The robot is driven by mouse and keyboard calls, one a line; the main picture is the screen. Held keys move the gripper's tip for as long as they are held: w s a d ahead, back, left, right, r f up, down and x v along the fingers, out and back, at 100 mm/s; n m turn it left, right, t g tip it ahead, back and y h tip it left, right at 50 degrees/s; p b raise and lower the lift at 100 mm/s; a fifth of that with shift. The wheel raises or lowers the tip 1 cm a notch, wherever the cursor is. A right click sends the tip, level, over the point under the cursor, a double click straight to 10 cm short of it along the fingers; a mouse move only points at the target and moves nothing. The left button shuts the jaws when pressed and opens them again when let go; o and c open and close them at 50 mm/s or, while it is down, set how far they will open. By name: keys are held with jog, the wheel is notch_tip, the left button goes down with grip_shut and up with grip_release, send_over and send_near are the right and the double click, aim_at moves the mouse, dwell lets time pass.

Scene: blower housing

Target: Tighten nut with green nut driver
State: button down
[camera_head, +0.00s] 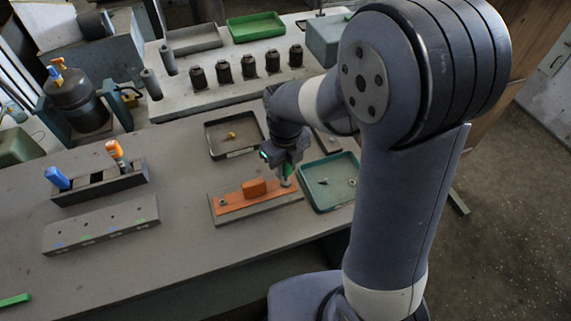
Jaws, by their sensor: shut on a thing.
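My gripper (287,164) is shut on the green nut driver (287,172) and holds it roughly upright over the right end of the orange plate (236,200). A nut (286,183) shows at the driver's lower end; whether the driver touches it is too small to tell. Another nut or stud (222,203) shows at the plate's left end. The plate carries a raised orange block (254,187) and lies on a grey base (262,208). My arm comes in from the right.
A teal tray (327,208) with small parts lies close right of the plate. A black tray (212,144) with a yellow part lies behind. A rack (72,193) with blue and orange-handled drivers and a grey block (100,229) stand left. The table's front left is mostly clear.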

jog(key=shift+r, duration=0.15)
jog(key=shift+r+p, duration=3.2)
jog(key=shift+r, duration=0.75)
jog(key=shift+f, duration=0.1)
